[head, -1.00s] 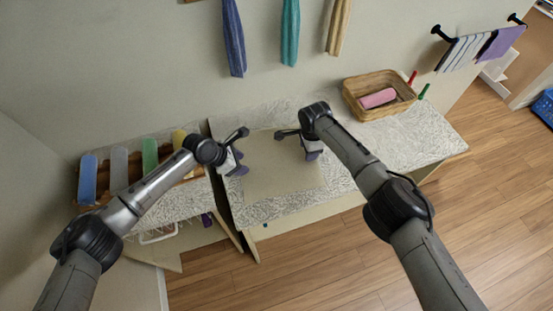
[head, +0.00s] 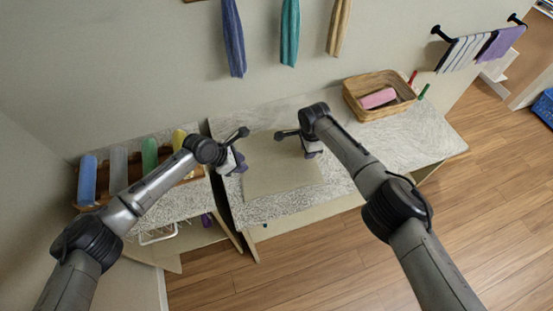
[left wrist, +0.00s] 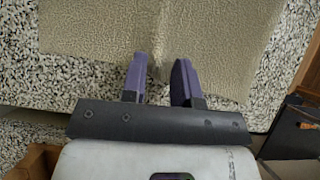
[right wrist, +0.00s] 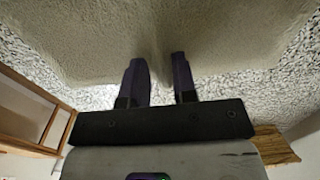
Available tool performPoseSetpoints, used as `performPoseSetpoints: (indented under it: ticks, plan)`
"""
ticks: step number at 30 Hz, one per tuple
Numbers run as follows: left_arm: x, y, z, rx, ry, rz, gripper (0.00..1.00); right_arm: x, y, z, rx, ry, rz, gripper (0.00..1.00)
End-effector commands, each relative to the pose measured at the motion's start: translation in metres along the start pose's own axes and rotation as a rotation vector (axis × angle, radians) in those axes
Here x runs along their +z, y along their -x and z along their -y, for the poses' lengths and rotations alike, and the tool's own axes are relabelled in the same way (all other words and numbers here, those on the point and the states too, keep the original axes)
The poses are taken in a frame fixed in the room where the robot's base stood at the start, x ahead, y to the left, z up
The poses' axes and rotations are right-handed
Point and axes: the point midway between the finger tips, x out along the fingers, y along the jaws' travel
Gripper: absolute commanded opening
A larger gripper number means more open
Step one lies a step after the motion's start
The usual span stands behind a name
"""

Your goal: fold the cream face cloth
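The cream face cloth (head: 280,172) lies flat and spread on the speckled counter. It also fills the upper part of the left wrist view (left wrist: 90,35) and the right wrist view (right wrist: 90,50). My left gripper (head: 242,165) is at the cloth's left edge. Its purple fingers (left wrist: 162,72) stand apart, with a small ridge of cloth between them. My right gripper (head: 311,152) is at the cloth's upper right edge. Its fingers (right wrist: 158,72) also stand apart, with a raised crease of cloth between and beyond them. Whether the fingertips touch the cloth is hard to tell.
A wicker basket (head: 354,88) with a pink rolled towel (head: 378,98) stands at the counter's back right. A wooden rack with several rolled towels (head: 118,168) is at the left. Towels hang on the wall above. The counter (head: 405,145) is clear at the right.

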Motion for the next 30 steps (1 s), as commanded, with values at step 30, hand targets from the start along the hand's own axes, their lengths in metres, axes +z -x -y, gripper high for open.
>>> performPoseSetpoints:
  ticks: [30]
  plan:
    - [-0.0058, -0.0022, 0.0006, -0.002, 0.003, -0.011, 0.00, -0.0009, -0.0018, -0.0012, 0.003, -0.001, -0.001, 0.00]
